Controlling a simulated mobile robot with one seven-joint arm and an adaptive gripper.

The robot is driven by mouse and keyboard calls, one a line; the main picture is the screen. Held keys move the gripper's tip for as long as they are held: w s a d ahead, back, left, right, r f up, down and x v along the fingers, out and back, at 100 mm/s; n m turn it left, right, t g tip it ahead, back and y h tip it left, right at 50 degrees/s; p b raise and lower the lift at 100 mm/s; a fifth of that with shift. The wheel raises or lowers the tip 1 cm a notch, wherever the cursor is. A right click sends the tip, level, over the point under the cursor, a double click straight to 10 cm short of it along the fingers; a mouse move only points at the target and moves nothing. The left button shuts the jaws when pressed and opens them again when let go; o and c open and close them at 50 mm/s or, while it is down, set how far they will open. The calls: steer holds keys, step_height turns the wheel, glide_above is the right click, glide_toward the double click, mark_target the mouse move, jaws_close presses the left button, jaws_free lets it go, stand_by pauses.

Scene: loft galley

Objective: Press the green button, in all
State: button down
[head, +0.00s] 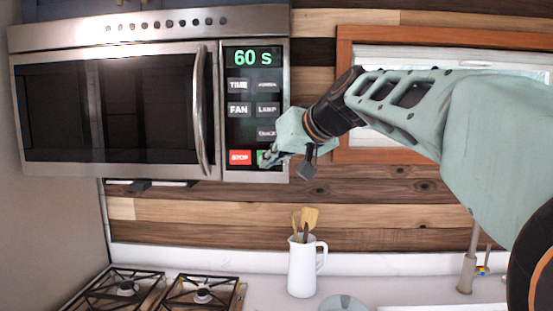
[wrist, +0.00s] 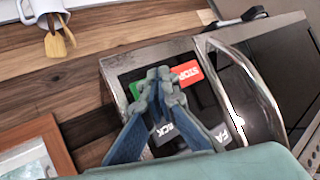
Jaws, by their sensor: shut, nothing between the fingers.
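The microwave (head: 110,110) hangs on the wall at the upper left, with its control panel on the right side. Its display (head: 252,57) reads "60 s". The green button (head: 262,158) is at the lower right of the panel, mostly hidden behind my fingers in the head view; part of it shows in the wrist view (wrist: 137,89). The red STOP button (head: 240,157) is beside it. My gripper (head: 266,160) is shut and empty, its fingertips at the green button. I cannot tell whether they touch it. In the wrist view the fingertips (wrist: 162,78) overlap the panel beside the green and red buttons.
Grey buttons marked TIME (head: 238,85) and FAN (head: 238,109) sit above STOP. The door handle (head: 200,110) stands out left of the panel. A white jug (head: 301,268) with utensils stands on the counter below, near the stove (head: 150,290). A window (head: 400,55) is at the right.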

steer(key=shift+w, duration=0.1)
steer(key=shift+w, duration=0.35)
